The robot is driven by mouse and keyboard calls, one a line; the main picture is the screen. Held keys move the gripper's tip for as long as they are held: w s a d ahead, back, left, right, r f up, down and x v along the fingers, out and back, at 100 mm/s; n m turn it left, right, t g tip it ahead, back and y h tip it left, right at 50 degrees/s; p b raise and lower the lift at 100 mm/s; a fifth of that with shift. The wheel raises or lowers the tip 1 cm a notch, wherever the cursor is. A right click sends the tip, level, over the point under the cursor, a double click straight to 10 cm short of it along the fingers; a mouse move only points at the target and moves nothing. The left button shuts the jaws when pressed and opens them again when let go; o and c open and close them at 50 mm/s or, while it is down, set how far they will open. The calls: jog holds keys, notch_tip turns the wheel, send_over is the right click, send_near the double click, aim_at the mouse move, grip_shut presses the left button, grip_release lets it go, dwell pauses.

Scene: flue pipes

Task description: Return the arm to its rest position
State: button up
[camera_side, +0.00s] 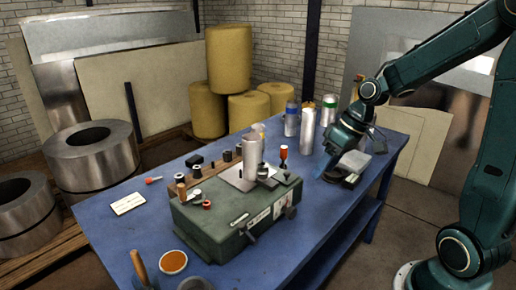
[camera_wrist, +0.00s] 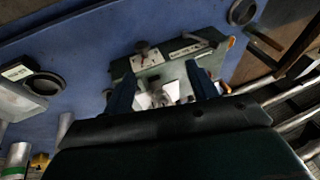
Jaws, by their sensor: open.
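My gripper (camera_side: 324,166) is at the right part of the blue table, above its top, in the side view. In the wrist view my gripper (camera_wrist: 163,88) shows two dark blue fingers spread apart with nothing held between them. Beyond the fingers lies the green machine (camera_wrist: 178,52). The same green machine (camera_side: 238,222) stands at the table's front middle in the side view, with an upright metal pipe (camera_side: 252,150) on it. My gripper is to the right of the machine and apart from it.
Steel coils (camera_side: 92,165) stand left. Yellow rolls (camera_side: 229,60) are stacked behind.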

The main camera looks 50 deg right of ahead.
jog(key=s+a+r+t+h, duration=0.1)
jog(key=s+a+r, duration=0.2)
jog(key=s+r, duration=0.2)
jog(key=s+a+r+t+h, duration=0.1)
jog(key=s+a+r, duration=0.3)
jog(key=s, duration=0.5)
jog(key=shift+s+a+r+h, duration=0.2)
jog(key=shift+r+h, duration=0.15)
jog(key=shift+h, duration=0.25)
